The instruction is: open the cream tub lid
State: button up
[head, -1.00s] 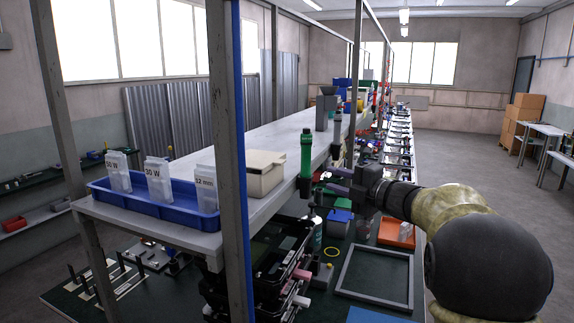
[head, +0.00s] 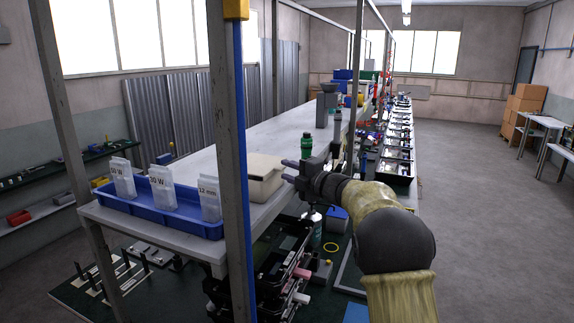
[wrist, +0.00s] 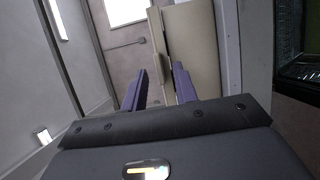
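The cream tub (head: 268,187) stands on the shelf right of the blue tray, and its lid (head: 265,165) lies shut on it. My gripper (head: 288,171) is at the tub's right side, at about lid height. In the wrist view the cream tub (wrist: 196,45) fills the upper middle, turned on its side in the picture. A small tab (wrist: 162,66) on its front shows between my two purple fingers (wrist: 158,88). The fingers are spread apart with nothing held. I cannot tell whether a fingertip touches the tub.
The blue tray (head: 160,204) with labelled clear boxes (head: 209,199) is left of the tub. A grey rack post (head: 231,160) stands in front of it. A green-topped bottle (head: 307,144) is close behind my gripper.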

jog(key=shift+w+a, duration=0.35)
jog(key=shift+w, duration=0.05)
jog(key=shift+c, duration=0.2)
grip_shut()
